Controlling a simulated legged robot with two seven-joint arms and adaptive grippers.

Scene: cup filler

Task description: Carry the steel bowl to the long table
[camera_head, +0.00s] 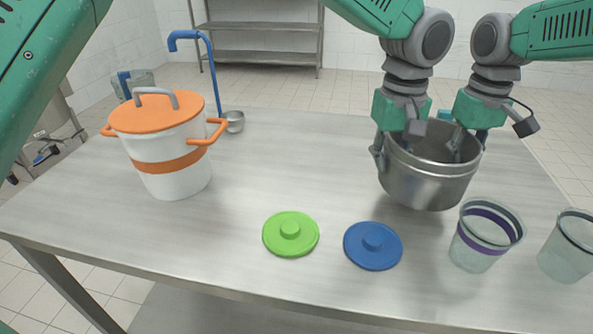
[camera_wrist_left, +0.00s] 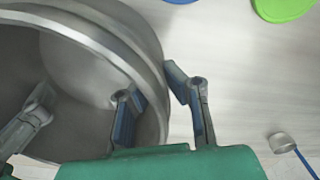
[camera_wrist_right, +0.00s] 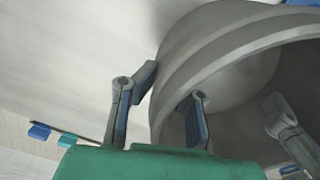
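The steel bowl (camera_head: 428,185) is deep and shiny, at the right of the steel-topped table (camera_head: 300,165) in the head view. Whether its base touches the tabletop or hangs just above it is hard to tell. My left gripper (camera_head: 395,145) is shut on its left wall, one finger inside and one outside, as the left wrist view (camera_wrist_left: 150,85) shows. My right gripper (camera_head: 468,140) straddles the wall at the bowl's right side and is shut on it; the right wrist view (camera_wrist_right: 168,88) shows its fingers on both sides. I cannot tell whether this table is the long table.
Green (camera_head: 290,234) and blue (camera_head: 372,245) lids lie in front. Clear containers (camera_head: 484,236) (camera_head: 568,247) stand front right. The table's middle is clear.

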